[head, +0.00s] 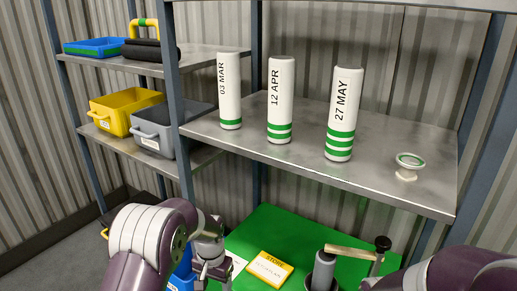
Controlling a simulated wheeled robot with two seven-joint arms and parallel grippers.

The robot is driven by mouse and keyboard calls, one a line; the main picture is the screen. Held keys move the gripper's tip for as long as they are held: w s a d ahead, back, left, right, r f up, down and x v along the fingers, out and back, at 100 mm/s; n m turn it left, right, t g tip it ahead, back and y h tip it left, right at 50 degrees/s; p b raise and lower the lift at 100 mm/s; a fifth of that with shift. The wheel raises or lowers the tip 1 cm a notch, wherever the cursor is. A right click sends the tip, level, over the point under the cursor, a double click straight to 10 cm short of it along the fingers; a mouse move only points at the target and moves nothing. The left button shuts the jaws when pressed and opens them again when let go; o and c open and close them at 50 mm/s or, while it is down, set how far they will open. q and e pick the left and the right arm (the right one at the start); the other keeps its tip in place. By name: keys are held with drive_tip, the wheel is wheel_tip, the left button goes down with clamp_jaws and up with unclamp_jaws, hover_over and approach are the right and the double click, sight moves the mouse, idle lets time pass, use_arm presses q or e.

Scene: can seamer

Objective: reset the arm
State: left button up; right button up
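My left arm comes in from the lower left, its purple and white links bending over to the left gripper (213,276) at the bottom edge. The gripper hangs above the left edge of the green mat, beside a blue object (183,272). Its fingertips are small, dark and partly cut off, so I cannot tell whether it is open or shut. I see nothing clearly held in it. My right arm shows only as purple links in the lower right corner. Its gripper is out of view.
On the green mat (285,225) are a yellow-edged card (269,269) and a seamer (323,270) with a beige lever. The metal shelf (390,182) above holds white cans (281,100) and a small white cup (408,168). Yellow (118,113) and grey bins (153,130) stand left.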

use_arm(q)
drive_tip(key=s+a+r+n+p, duration=0.2)
drive_tip(key=s+a+r+p, duration=0.1)
drive_tip(key=s+r, duration=0.6)
drive_tip(key=s+a+r+n+t+p, duration=0.1)
drive_tip(key=s+a+r+p, duration=0.2)
drive_tip(key=s+r+p, duration=0.3)
drive_tip(key=s+r, duration=0.3)
drive_tip(key=s, duration=0.3)
drive_tip(key=shift+s+a+r+n, duration=0.15)
drive_tip(key=shift+a+n, duration=0.2)
drive_tip(key=shift+n, duration=0.05)
